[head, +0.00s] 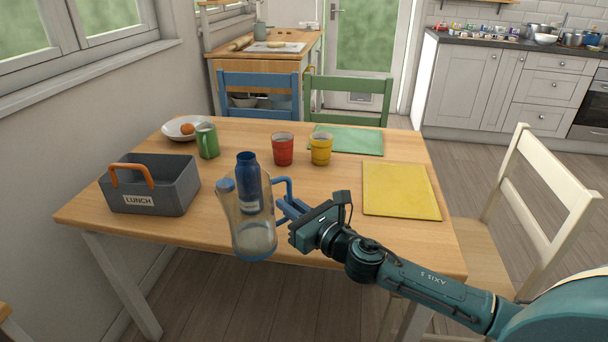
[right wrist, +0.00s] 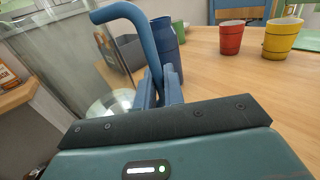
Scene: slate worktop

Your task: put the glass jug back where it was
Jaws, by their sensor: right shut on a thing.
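The glass jug (head: 250,232) is clear with a blue handle and rim, and shows at the table's front edge in the head view. My right gripper (head: 284,210) is shut on the jug's blue handle. In the right wrist view the fingers (right wrist: 160,92) close around the lower part of the handle (right wrist: 125,14), with the clear body (right wrist: 75,65) to the left. The jug looks nearly upright. I cannot tell whether its base is clear of the table. A dark blue bottle (head: 247,170) shows behind the jug, partly through the glass. My left gripper is not in view.
On the wooden table (head: 330,222) are a grey lunch caddy (head: 180,190), green mug (head: 207,142), bowl (head: 172,131), red cup (head: 283,150), yellow cup (head: 321,150), yellow mat (head: 400,190) and green mat (head: 360,140). Bare tabletop lies between caddy and bottle. Chairs surround the table.

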